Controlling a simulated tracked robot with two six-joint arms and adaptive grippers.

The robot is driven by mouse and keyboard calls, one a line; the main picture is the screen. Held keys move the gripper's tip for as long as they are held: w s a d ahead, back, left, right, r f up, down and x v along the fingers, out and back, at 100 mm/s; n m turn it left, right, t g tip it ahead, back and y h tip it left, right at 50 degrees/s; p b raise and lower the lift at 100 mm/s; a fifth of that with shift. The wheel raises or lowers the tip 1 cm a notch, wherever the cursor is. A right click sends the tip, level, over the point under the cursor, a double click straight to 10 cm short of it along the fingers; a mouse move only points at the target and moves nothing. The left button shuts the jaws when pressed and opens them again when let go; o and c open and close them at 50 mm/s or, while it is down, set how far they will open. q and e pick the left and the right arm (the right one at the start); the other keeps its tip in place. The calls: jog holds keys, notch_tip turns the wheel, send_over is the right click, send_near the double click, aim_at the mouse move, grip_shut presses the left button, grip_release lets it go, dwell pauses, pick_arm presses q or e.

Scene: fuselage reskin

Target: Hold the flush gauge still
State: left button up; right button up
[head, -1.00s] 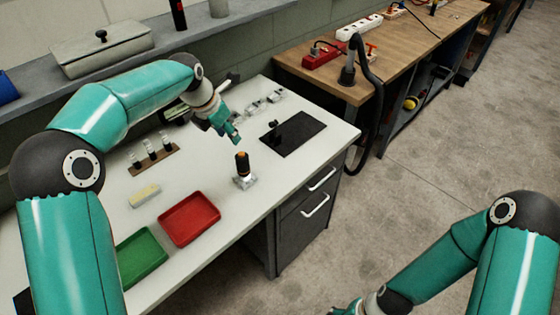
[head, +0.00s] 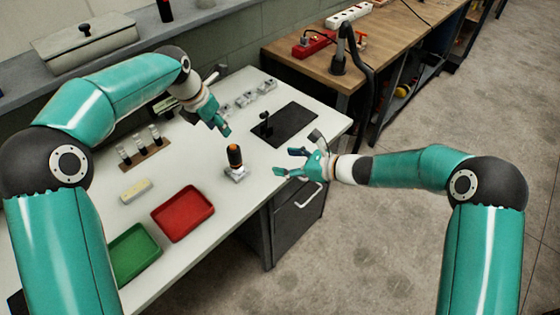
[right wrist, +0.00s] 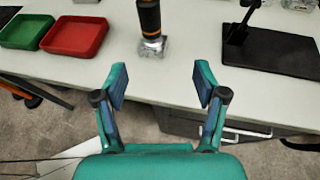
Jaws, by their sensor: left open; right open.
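What looks like the flush gauge, a black upright cylinder with an orange band on a clear or metallic block (head: 235,162), stands on the white table (head: 215,255). It also shows at the top of the right wrist view (right wrist: 149,28), beyond the fingertips. My left gripper (head: 224,129) hangs over the table behind the gauge, apart from it; its fingers are small in the picture. My right gripper (head: 281,163) is at the table's front edge, to the right of the gauge. Its fingers are spread wide with nothing between them in the right wrist view (right wrist: 161,77).
A red tray (head: 183,214) and a green tray (head: 133,254) lie left of the gauge. A dark mat with a small black stand (head: 290,125) lies to the right. A rack of vials (head: 145,154) and a pale block (head: 136,190) are further left.

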aim_at(240, 158)
jog(key=x, duration=0.6)
jog(key=s+x, duration=0.1)
jog(key=x, duration=0.5)
jog(key=a+x, duration=0.1)
jog(key=x, duration=0.5)
jog(key=shift+s+r, duration=0.25)
jog(key=shift+r, duration=0.1)
jog(key=shift+d, duration=0.1)
grip_shut()
pick_arm(q)
grip_shut()
dwell(0.6)
